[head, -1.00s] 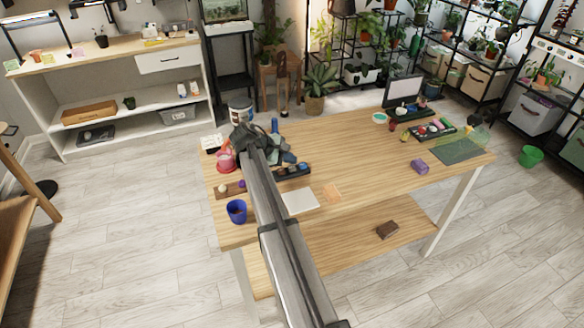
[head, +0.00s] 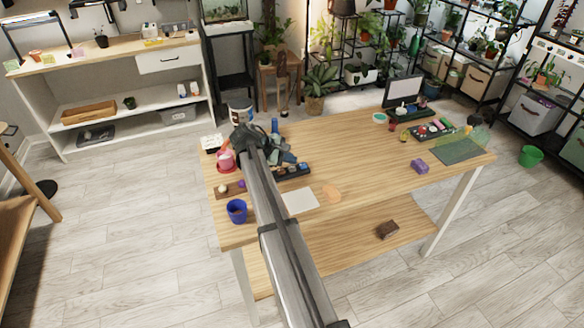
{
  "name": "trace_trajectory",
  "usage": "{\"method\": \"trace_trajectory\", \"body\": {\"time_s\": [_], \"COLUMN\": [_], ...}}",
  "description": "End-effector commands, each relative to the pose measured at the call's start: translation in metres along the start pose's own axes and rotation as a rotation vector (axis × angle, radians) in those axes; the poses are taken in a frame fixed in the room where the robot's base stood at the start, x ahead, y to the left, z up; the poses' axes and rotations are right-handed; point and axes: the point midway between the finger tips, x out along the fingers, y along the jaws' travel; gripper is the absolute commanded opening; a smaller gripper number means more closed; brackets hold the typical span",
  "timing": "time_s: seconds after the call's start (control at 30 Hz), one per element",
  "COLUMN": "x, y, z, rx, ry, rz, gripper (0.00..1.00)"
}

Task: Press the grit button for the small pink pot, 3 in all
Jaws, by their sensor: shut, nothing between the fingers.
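A small pink pot (head: 225,161) stands near the left end of the wooden table, just left of my arm. My gripper (head: 287,157) is low over the table, right of the pink pot and beside a dark strip (head: 293,171) with several small round knobs or items on it. The gripper shows small and partly behind my arm; it is shut and empty. I cannot tell which knob, if any, is the grit button, or whether the fingertips touch anything.
A blue cup (head: 237,211), a small brown board (head: 229,191) and a white sheet (head: 299,201) lie near the front left. The table's middle is mostly clear.

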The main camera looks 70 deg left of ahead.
Motion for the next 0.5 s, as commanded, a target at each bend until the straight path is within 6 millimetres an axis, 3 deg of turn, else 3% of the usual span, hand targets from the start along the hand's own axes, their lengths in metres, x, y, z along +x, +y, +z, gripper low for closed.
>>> {"method": "trace_trajectory", "body": {"time_s": [0.5], "x": [0.0055], "y": [-0.0040], "z": [-0.0040], "rx": [0.000], "ry": [0.000], "rz": [0.000], "gripper": [0.00]}}
